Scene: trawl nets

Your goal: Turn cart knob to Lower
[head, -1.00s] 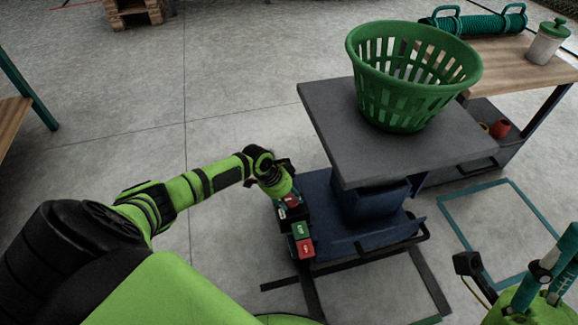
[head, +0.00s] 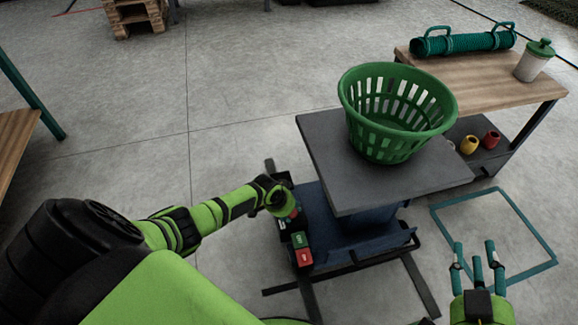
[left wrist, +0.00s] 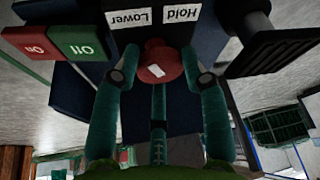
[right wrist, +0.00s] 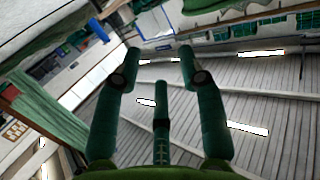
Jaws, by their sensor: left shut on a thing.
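The red knob (left wrist: 165,66) with a white mark sits on the dark control panel of the cart, between the labels "Lower" (left wrist: 127,18) and "Hold" (left wrist: 181,14). My left gripper (left wrist: 161,76) is shut on the knob, with its teal fingers on either side. In the head view my left gripper (head: 290,211) is at the cart's left edge and mostly hides the knob. The exact direction of the mark is hard to tell. The cart's grey top (head: 320,150) is above its blue base (head: 318,240). My right gripper (head: 476,268) is open and empty.
A green basket (head: 397,112) stands on the cart top. Green (head: 299,239) and red (head: 303,256) buttons are near the knob. A wooden bench (head: 490,85) stands at the right with a teal roll (head: 463,41) and a lidded jar (head: 535,62). The floor left of the cart is clear.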

